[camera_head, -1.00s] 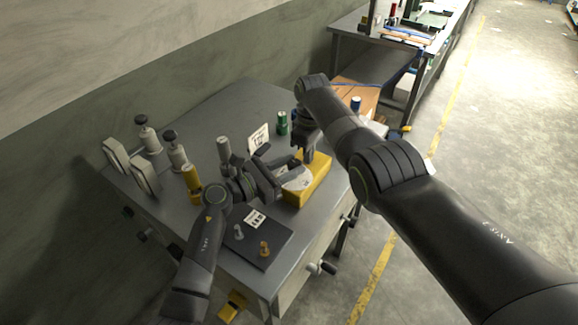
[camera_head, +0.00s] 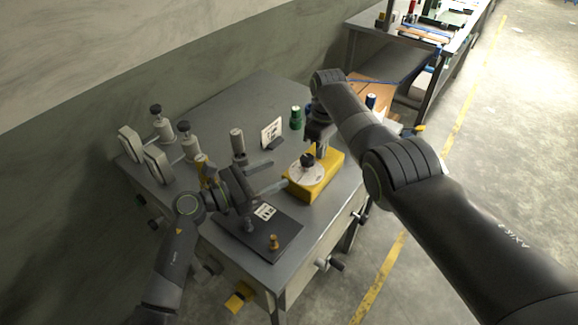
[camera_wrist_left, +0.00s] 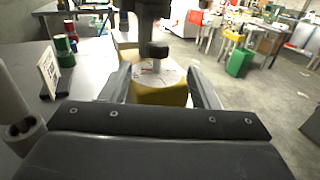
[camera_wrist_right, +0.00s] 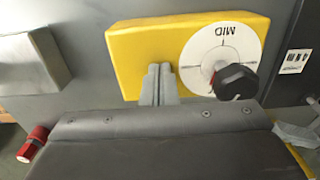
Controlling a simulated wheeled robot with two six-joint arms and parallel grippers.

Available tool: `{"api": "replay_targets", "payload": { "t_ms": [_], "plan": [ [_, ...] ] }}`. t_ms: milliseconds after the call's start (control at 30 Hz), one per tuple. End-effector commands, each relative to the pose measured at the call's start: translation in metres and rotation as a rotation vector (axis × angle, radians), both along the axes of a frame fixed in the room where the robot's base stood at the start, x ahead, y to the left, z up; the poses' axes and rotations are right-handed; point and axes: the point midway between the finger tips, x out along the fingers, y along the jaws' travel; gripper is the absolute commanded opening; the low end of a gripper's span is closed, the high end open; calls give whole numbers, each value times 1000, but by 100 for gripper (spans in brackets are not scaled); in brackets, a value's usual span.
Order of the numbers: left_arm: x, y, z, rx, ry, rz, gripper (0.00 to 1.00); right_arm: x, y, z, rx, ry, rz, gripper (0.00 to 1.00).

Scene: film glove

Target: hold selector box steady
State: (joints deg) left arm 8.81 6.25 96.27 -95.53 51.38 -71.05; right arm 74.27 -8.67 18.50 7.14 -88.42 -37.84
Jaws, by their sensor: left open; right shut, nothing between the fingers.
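The selector box (camera_head: 328,180) is a yellow block on the grey table. Its top carries a white dial (camera_head: 304,171) with a black knob (camera_head: 307,159). The right wrist view shows the dial (camera_wrist_right: 220,55) marked MID and the knob (camera_wrist_right: 236,82). My left gripper (camera_head: 274,177) is open and empty, to the left of the box and apart from it. The box (camera_wrist_left: 160,93) appears beyond its spread fingers in the left wrist view. My right gripper (camera_wrist_right: 159,70) is shut and empty, its fingertips over the box's yellow face beside the dial; I cannot tell whether they touch.
A dark mat (camera_head: 270,240) with a printed tag and a small brass piece (camera_head: 274,241) lies at the front. A stand-up card (camera_head: 271,132) and green cylinder (camera_head: 296,118) are behind the box. Several posts stand at the left. A blue-topped item (camera_head: 371,101) is at the back right.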

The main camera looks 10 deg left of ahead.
Motion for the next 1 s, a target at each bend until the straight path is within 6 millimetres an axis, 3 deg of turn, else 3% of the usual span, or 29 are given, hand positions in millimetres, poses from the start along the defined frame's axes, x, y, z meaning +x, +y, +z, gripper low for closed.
{"api": "replay_targets", "payload": {
  "t_ms": [200, 633, 1000],
  "plan": [
    [-17, 21, -1, 1, -1, -1, 55, -4, 0, -7, 0, 14, -1, 0],
    [-19, 23, 1, 2, -1, -4, 55, -4, 0, -7, -1, 14, -1, 0],
    [-17, 8, 36, 189, 111, -75, 55, -4, 0, -7, -1, 14, -1, 0]
  ]
}}
